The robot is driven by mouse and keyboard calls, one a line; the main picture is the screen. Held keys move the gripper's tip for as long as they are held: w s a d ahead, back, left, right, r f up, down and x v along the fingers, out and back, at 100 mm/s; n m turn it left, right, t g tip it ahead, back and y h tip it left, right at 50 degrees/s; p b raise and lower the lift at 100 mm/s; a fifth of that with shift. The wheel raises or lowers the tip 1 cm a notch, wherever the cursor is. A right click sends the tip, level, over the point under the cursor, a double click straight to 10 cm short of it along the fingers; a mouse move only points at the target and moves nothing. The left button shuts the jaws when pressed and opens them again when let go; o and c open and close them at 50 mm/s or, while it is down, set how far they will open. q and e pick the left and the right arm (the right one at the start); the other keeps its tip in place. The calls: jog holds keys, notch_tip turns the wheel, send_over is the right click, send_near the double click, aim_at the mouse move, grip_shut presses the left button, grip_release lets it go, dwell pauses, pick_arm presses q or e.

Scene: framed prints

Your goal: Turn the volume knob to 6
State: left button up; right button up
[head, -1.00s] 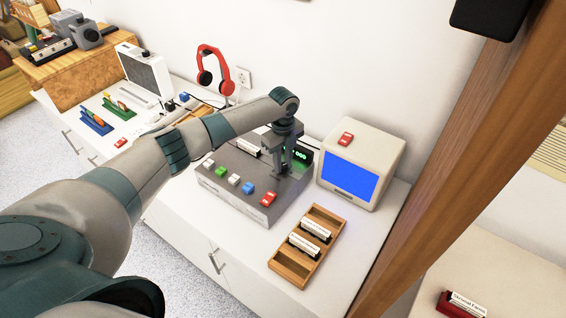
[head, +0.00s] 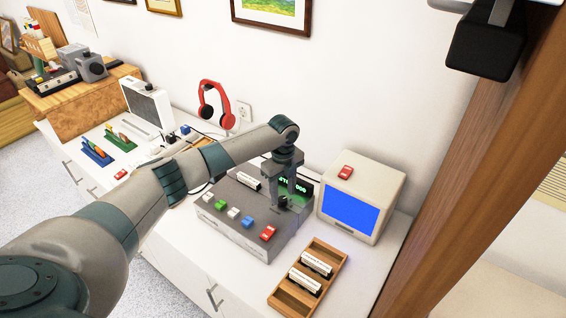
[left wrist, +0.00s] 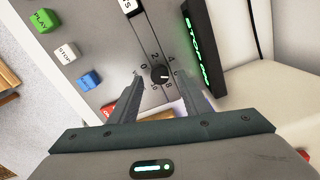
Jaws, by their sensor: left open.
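The grey tape deck (head: 232,245) stands on the white cabinet, with a row of coloured buttons along its front and a green-lit display (head: 297,186). The dark round volume knob (left wrist: 159,74) is on its top panel, inside a ring of printed numbers; 2 and 4 are legible. I cannot tell exactly which number its pointer marks. My left gripper (head: 283,199) points down over the deck. In the left wrist view its two fingers (left wrist: 160,88) are open, one on each side of the knob, with gaps visible. The head view shows the knob poorly.
A cream monitor (head: 361,195) with a blue screen stands close right of the deck. A wooden cassette tray (head: 333,272) lies in front of it. Red headphones (head: 211,101) stand behind my arm. A wooden post (head: 450,190) rises at the right.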

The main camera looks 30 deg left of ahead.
aim_at(283, 199)
pick_arm(q)
notch_tip(283, 199, up, 16)
jog(key=b, duration=0.4)
jog(key=shift+f, duration=0.25)
jog(key=shift+r, duration=0.1)
